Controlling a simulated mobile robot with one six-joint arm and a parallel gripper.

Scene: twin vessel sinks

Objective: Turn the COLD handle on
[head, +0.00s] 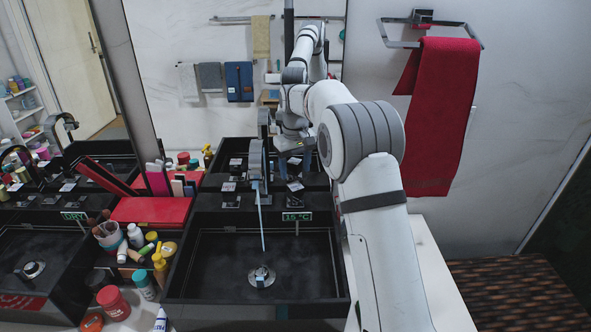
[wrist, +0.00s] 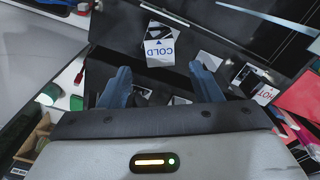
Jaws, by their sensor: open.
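The COLD label (wrist: 160,47) reads upside down in the wrist view, on the near side of the small dark and white COLD handle (wrist: 155,30). In the head view the COLD handle (head: 295,186) appears to be the right of the two handles behind the basin. My gripper (wrist: 160,75) is open and empty; its two blue-grey fingers point toward the COLD handle, apart from it. In the head view my gripper (head: 291,150) hangs above and behind that handle, and its fingertips are hard to make out. The HOT label and handle (wrist: 258,85) lie right of my fingers in the wrist view.
The tall faucet (head: 256,160) stands left of my gripper, with a pale stream (head: 262,220) falling into the black basin (head: 215,270). A sign (head: 297,216) reads 15 °C. Bottles and a red case (head: 155,212) crowd the left. A red towel (head: 440,110) hangs right.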

